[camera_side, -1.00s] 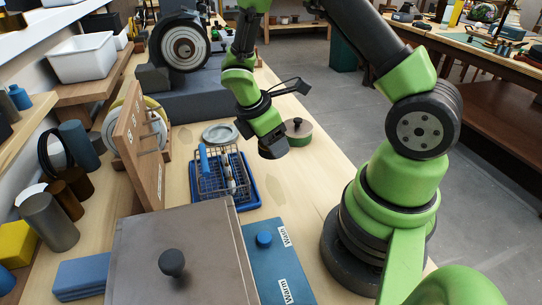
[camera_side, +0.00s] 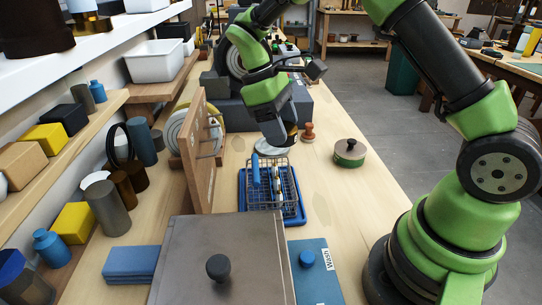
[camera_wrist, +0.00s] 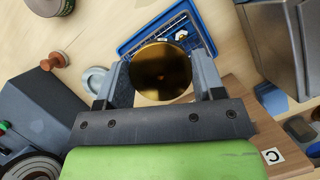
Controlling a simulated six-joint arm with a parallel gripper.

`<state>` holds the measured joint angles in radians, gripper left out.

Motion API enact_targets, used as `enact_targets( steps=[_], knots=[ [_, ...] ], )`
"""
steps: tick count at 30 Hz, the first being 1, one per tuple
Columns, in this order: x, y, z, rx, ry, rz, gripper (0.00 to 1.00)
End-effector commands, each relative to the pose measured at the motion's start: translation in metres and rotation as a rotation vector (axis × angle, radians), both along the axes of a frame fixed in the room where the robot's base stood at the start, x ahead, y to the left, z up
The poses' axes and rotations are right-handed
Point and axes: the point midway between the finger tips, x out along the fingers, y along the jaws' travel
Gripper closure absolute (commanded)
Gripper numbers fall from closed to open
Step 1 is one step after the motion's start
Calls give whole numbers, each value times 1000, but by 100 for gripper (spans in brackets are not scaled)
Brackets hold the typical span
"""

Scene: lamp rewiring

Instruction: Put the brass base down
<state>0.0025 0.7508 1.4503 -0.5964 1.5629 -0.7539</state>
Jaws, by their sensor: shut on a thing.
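The brass base (camera_wrist: 160,72) is a round, shiny gold disc between the two jaws of my gripper (camera_wrist: 163,80) in the wrist view. The jaws are shut on its sides. In the side view my gripper (camera_side: 284,138) points down just behind the wire basket (camera_side: 272,182) on the blue tray (camera_side: 300,212). The base is mostly hidden there by the gripper. In the wrist view the blue tray (camera_wrist: 140,42) lies beyond the base and partly behind it. I cannot tell how high the base is above the bench.
A grey dish (camera_side: 265,148) lies behind the basket. A wooden knob-shaped piece (camera_side: 308,132) and a green tin (camera_side: 350,153) stand to the right. A wooden board (camera_side: 200,155) stands upright at left. A lidded metal box (camera_side: 222,262) is in front. Bare bench lies right of the tray.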

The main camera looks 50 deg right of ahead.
Motion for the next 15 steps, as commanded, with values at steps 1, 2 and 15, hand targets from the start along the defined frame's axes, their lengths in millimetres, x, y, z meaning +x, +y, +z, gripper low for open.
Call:
enact_targets(
  steps=[1,2,15],
  knots=[
    [13,-9,-5,-3,-1,111,78],
    [21,-15,-7,-3,-1,192,78],
    [119,-114,-31,-6,-1,1389,78]
  ],
)
